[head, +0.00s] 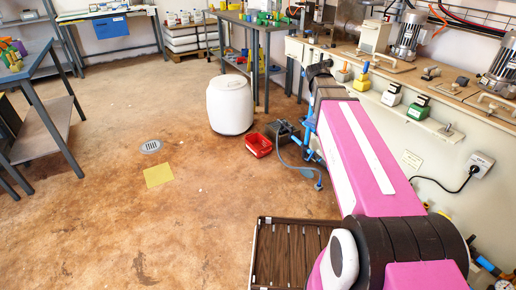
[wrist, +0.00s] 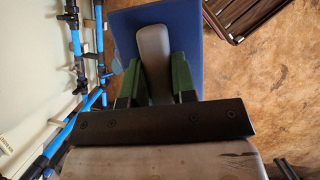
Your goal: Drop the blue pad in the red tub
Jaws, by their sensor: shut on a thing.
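My gripper (wrist: 156,68) shows in the wrist view, with its two green fingers shut on the grey middle part of the blue pad (wrist: 190,38). The flat blue face of the pad spreads out behind the fingers, over the brown floor. The red tub (head: 258,145) stands on the floor in the head view, just below the white barrel. The tub does not show in the wrist view. My gripper and the pad cannot be made out in the head view, where my pink arm covers that area.
A white barrel (head: 230,105) stands behind the tub, and a dark grey device (head: 280,131) sits at its right. Blue pipes (wrist: 78,85) run along the wall, left of my gripper. A dark slatted crate (head: 265,272) lies in front. The floor left of the tub is open.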

